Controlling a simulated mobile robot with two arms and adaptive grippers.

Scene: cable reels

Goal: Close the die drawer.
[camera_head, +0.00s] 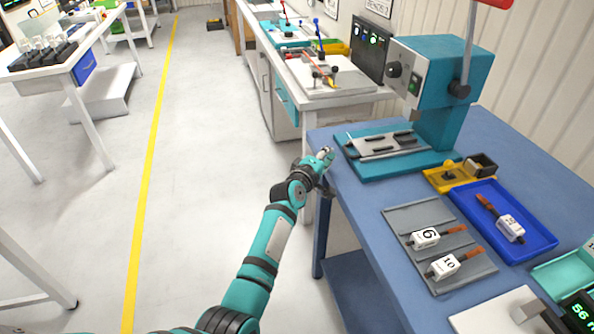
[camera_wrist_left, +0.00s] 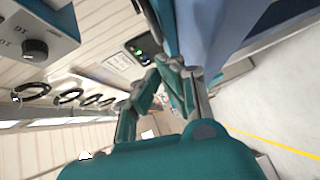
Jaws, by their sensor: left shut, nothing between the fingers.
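A teal drawer front (camera_head: 287,103) shows on the grey cabinet under the white-topped bench, beyond the blue workbench; it looks like the die drawer and seems to stand out a little, though how far is hard to tell. My left gripper (camera_head: 326,156) is at the far-left corner of the blue workbench, on the near side of the drawer and apart from it. Its fingers (camera_wrist_left: 164,66) come together empty in the left wrist view. The drawer cannot be made out there. My right gripper is out of view.
The blue workbench (camera_head: 377,218) carries a teal press (camera_head: 440,95), a grey tray (camera_head: 405,215) with two numbered tools, and a blue tray (camera_head: 540,237). A white table (camera_head: 90,50) stands at left. The floor with the yellow line (camera_head: 150,150) is clear.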

